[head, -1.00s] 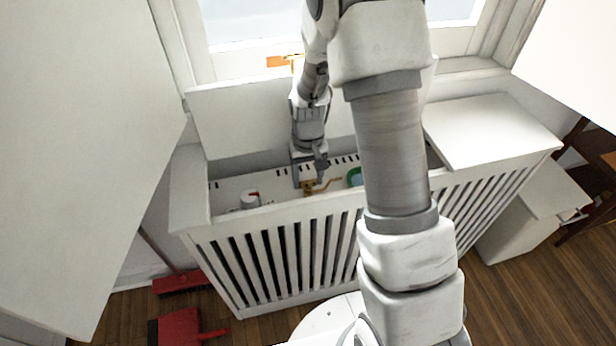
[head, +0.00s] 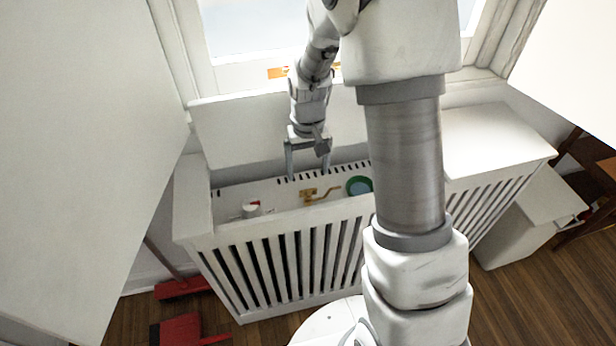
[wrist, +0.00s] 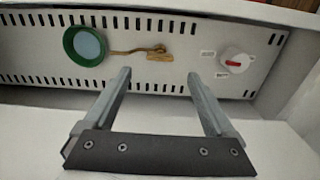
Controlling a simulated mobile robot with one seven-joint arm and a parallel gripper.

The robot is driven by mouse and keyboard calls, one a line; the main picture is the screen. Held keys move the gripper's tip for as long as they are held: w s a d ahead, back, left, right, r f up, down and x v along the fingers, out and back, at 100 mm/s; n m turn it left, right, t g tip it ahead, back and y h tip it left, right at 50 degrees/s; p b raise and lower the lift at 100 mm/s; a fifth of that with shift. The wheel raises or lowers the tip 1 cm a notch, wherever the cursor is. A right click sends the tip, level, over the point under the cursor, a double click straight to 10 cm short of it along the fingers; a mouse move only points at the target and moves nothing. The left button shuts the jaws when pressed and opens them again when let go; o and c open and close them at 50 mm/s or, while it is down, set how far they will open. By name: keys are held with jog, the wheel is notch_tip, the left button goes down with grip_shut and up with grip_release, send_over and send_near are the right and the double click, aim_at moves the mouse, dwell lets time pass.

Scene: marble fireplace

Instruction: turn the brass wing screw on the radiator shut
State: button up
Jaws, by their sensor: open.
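The brass wing screw (head: 308,195) is on the white radiator top inside the opened cover. A thin brass rod runs from it toward the green-rimmed round piece. In the wrist view the wing screw (wrist: 159,56) is a small flat brass piece, ahead of and between my fingertips, with a gap to both. My gripper (head: 308,176) is open and empty, behind the screw on the window side and apart from it. Both fingers show in the wrist view (wrist: 158,76).
A white knob with a red mark (wrist: 236,61) is at the screw's right in the wrist view. The green-rimmed round piece (head: 359,186) is on its other side. The raised cover board (head: 240,125) stands behind. The slatted front (head: 290,255) borders the opening.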

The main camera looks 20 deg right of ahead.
notch_tip(320, 180, up, 10)
jog(key=p, duration=0.2)
dwell(0.4)
jog(key=s+r+t+p, duration=0.1)
jog(key=s+r+t, duration=0.5)
jog(key=s+r, duration=1.3)
notch_tip(320, 180, up, 11)
jog(key=s+p, duration=0.1)
jog(key=p, duration=1.2)
jog(key=shift+s, duration=0.35)
